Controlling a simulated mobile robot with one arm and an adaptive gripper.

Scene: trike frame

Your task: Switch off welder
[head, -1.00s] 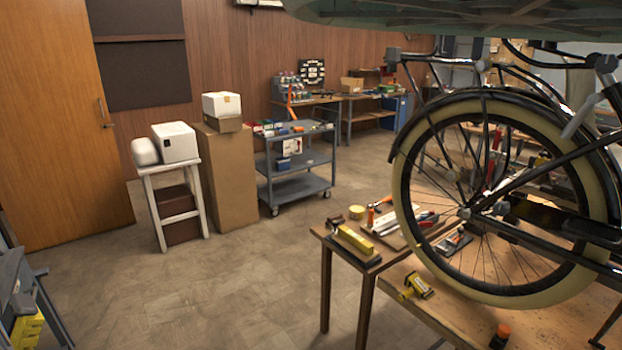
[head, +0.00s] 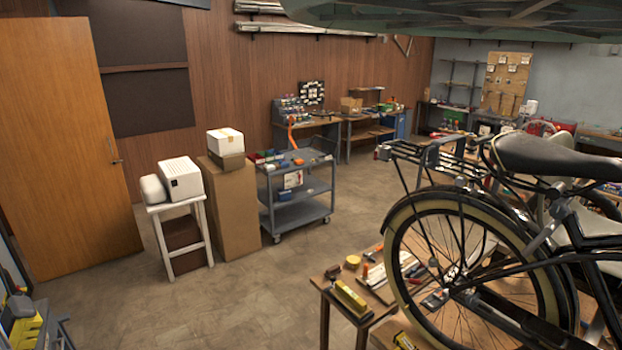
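I cannot pick out a welder with certainty in the head view. A small red unit (head: 541,127) stands at the far right, by the back wall and behind the bicycle seat, but it is too small and covered to identify. A white boxy unit (head: 182,179) sits on a small white stand at the left, and I cannot tell what it is. No power switch can be made out. My gripper is not in view.
A trike or bicycle frame (head: 462,200) fills the right, by a wooden table (head: 325,283) holding tools. A grey cart (head: 297,189), a tall cardboard box (head: 236,208) and workbenches (head: 340,122) stand farther back. The floor (head: 215,290) at centre left is open.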

